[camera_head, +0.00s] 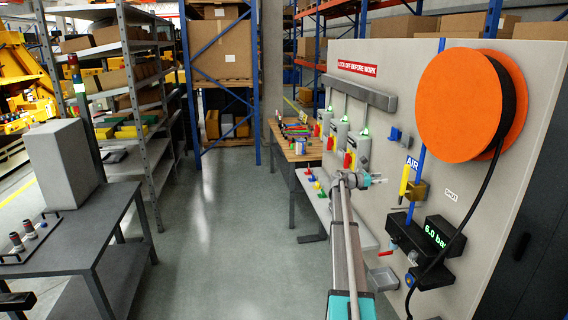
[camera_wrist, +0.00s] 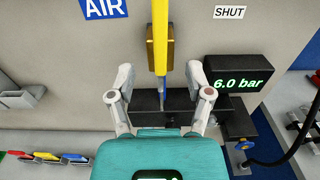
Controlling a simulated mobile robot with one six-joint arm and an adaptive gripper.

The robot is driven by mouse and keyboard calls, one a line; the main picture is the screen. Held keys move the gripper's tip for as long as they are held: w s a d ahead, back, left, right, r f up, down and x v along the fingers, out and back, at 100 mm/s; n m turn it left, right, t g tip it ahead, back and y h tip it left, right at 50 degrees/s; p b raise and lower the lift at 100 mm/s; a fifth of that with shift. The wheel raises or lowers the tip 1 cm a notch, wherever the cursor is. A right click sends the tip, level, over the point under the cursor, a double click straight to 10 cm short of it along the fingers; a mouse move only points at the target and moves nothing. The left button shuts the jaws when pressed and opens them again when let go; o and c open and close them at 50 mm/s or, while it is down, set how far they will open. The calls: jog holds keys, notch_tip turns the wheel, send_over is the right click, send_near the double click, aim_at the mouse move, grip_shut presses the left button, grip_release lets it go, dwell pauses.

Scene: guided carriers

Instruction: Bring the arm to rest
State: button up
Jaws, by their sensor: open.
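My gripper (camera_head: 372,180) is at the end of my extended arm, in front of the grey panel (camera_head: 420,70). In the wrist view its two fingers (camera_wrist: 160,72) are spread wide with nothing between their pads. A yellow valve handle (camera_wrist: 160,45) stands upright in line with the gap and looks clear of both fingers. It sits on a brass valve body (camera_wrist: 151,52); in the head view the yellow handle (camera_head: 405,180) is right of the gripper, with a gap between.
A black gauge box (camera_head: 437,232) reads 6.0 bar. An orange hose reel (camera_head: 460,98) juts from the panel, its black hose hanging down. A shelf with coloured tags (camera_head: 314,182) is left of my arm. A grey table (camera_head: 75,240) stands left; the middle floor is clear.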

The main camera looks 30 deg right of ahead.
jog(key=a+f+m+t+y+b, duration=0.2)
jog(key=a+f+m+y+b, duration=0.15)
jog(key=a+f, duration=0.7)
jog(key=a+f+m+t+y+b, duration=0.15)
jog(key=a+f+b, duration=0.3)
jog(key=a, duration=1.15)
jog(key=a+f+m+t+y+b, duration=0.2)
jog(key=a+f+m+y+b, duration=0.1)
jog(key=a+f, duration=0.8)
jog(key=s+a+f+m+y+b, duration=0.2)
jog(key=s+a+f+y+b, duration=0.1)
jog(key=a, duration=1)
jog(key=s+a+f+m+y+b, duration=0.2)
jog(key=s+a+f, duration=0.3)
jog(key=a, duration=0.8)
jog(key=s+a+f+m+y+b, duration=0.2)
jog(key=s+a, duration=0.6)
jog(key=a, duration=0.5)
notch_tip(320, 180, down, 3)
jog(key=shift+s+t+y+b, duration=0.15)
jog(key=shift+t+y+b, duration=0.3)
jog(key=shift+y+b, duration=0.65)
jog(key=shift+c, duration=0.6)
